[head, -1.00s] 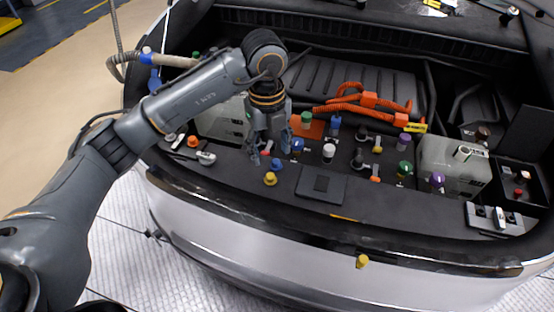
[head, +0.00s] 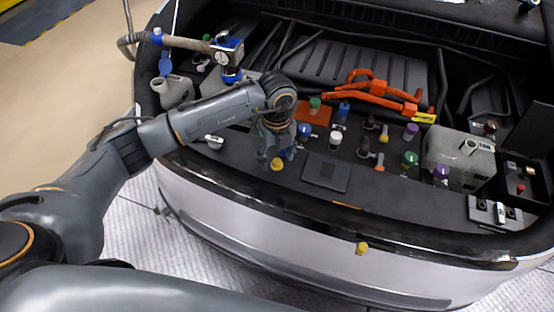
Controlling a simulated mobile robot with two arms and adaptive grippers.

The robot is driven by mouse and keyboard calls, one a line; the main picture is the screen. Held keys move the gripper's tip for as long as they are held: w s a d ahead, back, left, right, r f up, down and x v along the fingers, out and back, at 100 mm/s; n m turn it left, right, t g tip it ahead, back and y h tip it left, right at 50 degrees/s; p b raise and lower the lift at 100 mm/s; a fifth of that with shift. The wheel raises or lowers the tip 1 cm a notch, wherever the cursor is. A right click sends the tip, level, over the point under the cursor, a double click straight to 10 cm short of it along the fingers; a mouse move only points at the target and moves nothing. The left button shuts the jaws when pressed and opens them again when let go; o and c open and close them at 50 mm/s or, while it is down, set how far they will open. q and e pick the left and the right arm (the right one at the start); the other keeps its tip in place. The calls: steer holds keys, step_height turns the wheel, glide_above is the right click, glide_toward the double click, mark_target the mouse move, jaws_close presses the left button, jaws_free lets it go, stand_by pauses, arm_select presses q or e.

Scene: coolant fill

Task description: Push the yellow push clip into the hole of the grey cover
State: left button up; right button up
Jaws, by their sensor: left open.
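A small yellow clip-like piece (head: 277,164) stands on the dark grey front cover (head: 410,208) of the engine bay. My left gripper (head: 275,154) points down, open, right over and beside this yellow piece; its fingers partly hide the area, and I cannot tell whether they touch it. A hole in the cover is too small or hidden to make out. My right gripper is not in view.
Several coloured caps, including a white one (head: 336,138) and a green one (head: 409,160), stand behind. Orange hoses (head: 376,92) run across the bay.

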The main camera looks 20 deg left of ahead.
arm_select(q)
step_height(320, 180, down, 2)
steer(key=shift+f, duration=0.1)
steer(key=c, duration=0.8)
